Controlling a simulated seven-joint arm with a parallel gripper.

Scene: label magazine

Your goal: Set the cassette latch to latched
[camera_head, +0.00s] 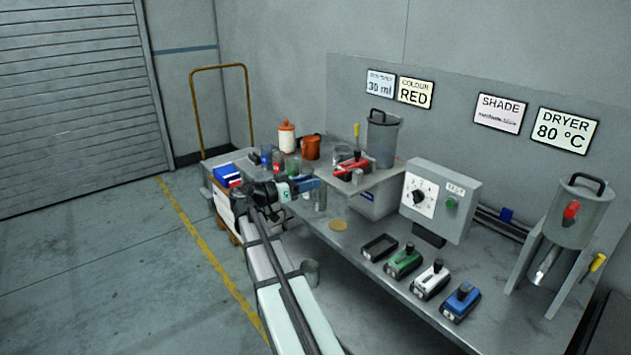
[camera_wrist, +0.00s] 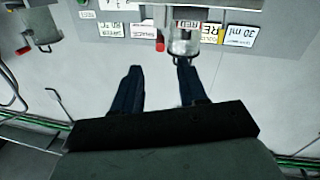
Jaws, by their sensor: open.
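A red cassette (camera_head: 352,166) with a dark knob on top sits on the raised shelf at the back. A green cassette (camera_head: 404,262), a white cassette (camera_head: 430,282) and a blue cassette (camera_head: 460,302) stand in a row on the lower bench, each with a dark or blue knob. I cannot make out which part is the latch or how it is set. My gripper (camera_head: 308,186) is left of the red cassette, apart from it. In the wrist view my gripper (camera_wrist: 158,72) shows two dark blue fingers spread apart with nothing between them.
An empty black frame (camera_head: 380,247) lies left of the green cassette. A grey box with a dial (camera_head: 438,202) stands behind the row. A lidded canister (camera_head: 382,140) stands on the shelf, near an orange pot (camera_head: 311,148). A hopper (camera_head: 577,215) stands at the right.

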